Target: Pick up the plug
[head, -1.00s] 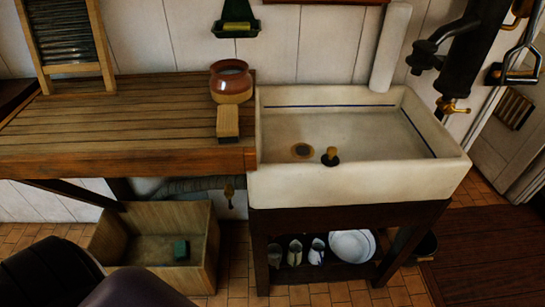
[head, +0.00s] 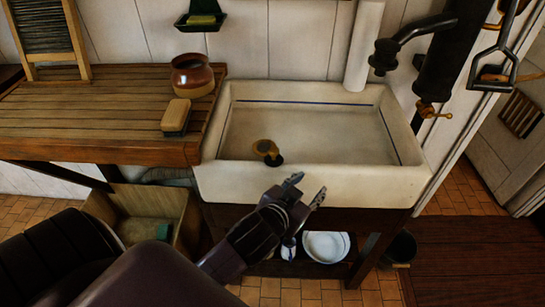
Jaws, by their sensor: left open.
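The plug (head: 272,158) is a small dark stopper with a tan top. It is in the white sink (head: 330,186), toward the front left, close to the drain (head: 262,146), which it partly overlaps in the head view. My left gripper (head: 308,188) is open and empty, in front of the sink's front wall, below and to the right of the plug. It is apart from the plug. My right gripper is not in view.
A black pump spout (head: 385,55) and brass tap (head: 432,111) are at the right. White dishes (head: 326,246) sit under the sink.

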